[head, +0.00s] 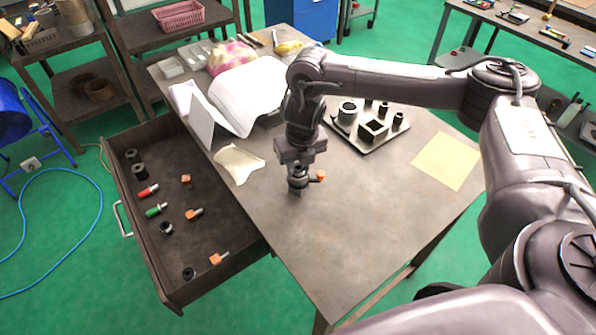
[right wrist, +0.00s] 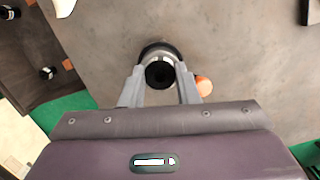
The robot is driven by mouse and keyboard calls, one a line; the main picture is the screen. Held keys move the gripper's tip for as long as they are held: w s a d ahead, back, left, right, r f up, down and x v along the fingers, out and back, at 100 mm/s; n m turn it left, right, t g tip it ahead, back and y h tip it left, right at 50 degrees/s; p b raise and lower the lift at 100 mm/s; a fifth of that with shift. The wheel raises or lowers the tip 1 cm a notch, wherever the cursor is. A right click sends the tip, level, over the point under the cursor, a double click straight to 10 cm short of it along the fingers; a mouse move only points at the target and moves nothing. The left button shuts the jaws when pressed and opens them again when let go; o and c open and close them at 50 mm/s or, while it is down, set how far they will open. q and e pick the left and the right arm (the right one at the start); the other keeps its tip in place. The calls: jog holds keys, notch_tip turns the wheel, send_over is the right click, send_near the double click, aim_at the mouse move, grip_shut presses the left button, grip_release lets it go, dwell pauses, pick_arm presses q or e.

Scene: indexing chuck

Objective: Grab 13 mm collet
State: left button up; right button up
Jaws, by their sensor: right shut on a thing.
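My right gripper (head: 298,180) points straight down over the bare middle of the table. Its fingers (right wrist: 160,88) are shut on a round dark piece (right wrist: 160,62) with a black central hole and a pale rim. An orange knob (head: 320,176) sits right beside that piece; it also shows by the right finger in the right wrist view (right wrist: 203,86). I cannot read a size on the piece, nor tell whether it is the 13 mm collet or touches the table. Dark ring-shaped pieces (head: 139,170) lie in the open drawer (head: 165,280). My left gripper is not in view.
The drawer also holds a red piece (head: 148,190), a green piece (head: 156,210) and several orange-tipped pieces (head: 219,258). A tray (head: 385,147) with dark parts stands behind my right gripper. A yellow sheet (head: 446,160) lies at the right. The table front is clear.

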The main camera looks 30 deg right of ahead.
grip_shut()
